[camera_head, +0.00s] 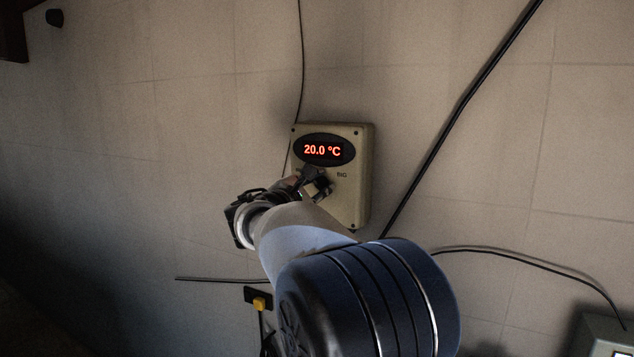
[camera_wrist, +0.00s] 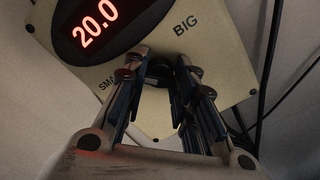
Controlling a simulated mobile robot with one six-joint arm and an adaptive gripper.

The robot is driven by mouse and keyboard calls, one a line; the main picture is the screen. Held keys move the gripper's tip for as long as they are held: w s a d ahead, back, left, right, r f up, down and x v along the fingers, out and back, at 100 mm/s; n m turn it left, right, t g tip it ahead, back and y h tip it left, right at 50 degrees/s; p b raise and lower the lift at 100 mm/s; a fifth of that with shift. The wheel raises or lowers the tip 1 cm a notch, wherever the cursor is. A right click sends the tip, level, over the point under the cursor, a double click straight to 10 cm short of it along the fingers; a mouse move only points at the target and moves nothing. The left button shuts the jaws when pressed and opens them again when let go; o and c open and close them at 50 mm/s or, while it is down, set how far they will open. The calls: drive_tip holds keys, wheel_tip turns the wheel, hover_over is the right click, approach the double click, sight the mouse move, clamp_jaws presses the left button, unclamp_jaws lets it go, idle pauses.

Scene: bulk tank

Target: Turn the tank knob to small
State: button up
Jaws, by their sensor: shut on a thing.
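The tank control box (camera_head: 355,195) is a beige panel on the wall with a red display (camera_head: 322,150) reading 20.0 °C. In the wrist view the display (camera_wrist: 95,22) is partly cut off, with "BIG" to the right and a partly hidden "SMA" label to the left. The dark knob (camera_wrist: 160,68) sits between these labels, at the fingertips. My gripper (camera_wrist: 160,65) is shut on the knob, one finger on each side. It also shows at the panel in the head view (camera_head: 318,180), where it hides the knob. Which way the knob points cannot be told.
A thick black cable (camera_head: 450,125) runs diagonally down the wall right of the box. A thin cable (camera_head: 301,60) comes from above. A yellow plug (camera_head: 259,303) is at lower left, and another box (camera_head: 600,338) at lower right. The wall left of the box is mostly clear.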

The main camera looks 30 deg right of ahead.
drive_tip(key=shift+n+p, duration=0.35)
drive_tip(key=shift+n, duration=0.55)
drive_tip(key=o, duration=1.1)
drive_tip(key=shift+a, duration=0.15)
drive_tip(key=v, duration=1.2)
drive_tip(key=shift+s, duration=0.1)
